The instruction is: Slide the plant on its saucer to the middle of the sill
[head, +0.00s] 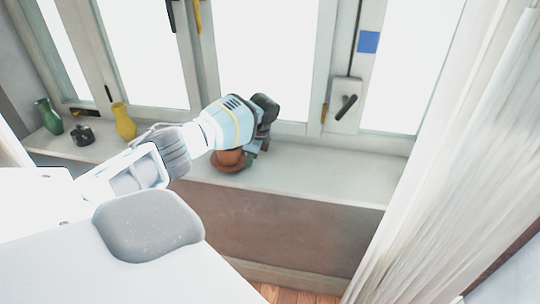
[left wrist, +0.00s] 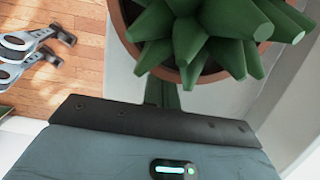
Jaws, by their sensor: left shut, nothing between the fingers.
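The plant's terracotta pot (head: 229,158) stands on its brown saucer (head: 226,168) on the pale window sill (head: 315,174). My left wrist hides the plant's top in the head view. In the left wrist view the thick-leaved green plant (left wrist: 195,40) fills the top, inside the pot's rim (left wrist: 122,35). My left gripper (head: 258,150) is shut and empty, low at the right side of the pot. In the left wrist view its fingers (left wrist: 163,95) reach up toward the pot; I cannot tell whether they touch it. My right gripper is not in view.
A green vase (head: 48,116), a dark pot (head: 82,135) and a yellow vase (head: 124,121) stand at the sill's left. The sill right of my gripper is bare up to the white curtain (head: 450,150). Windows with a handle (head: 346,105) stand behind.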

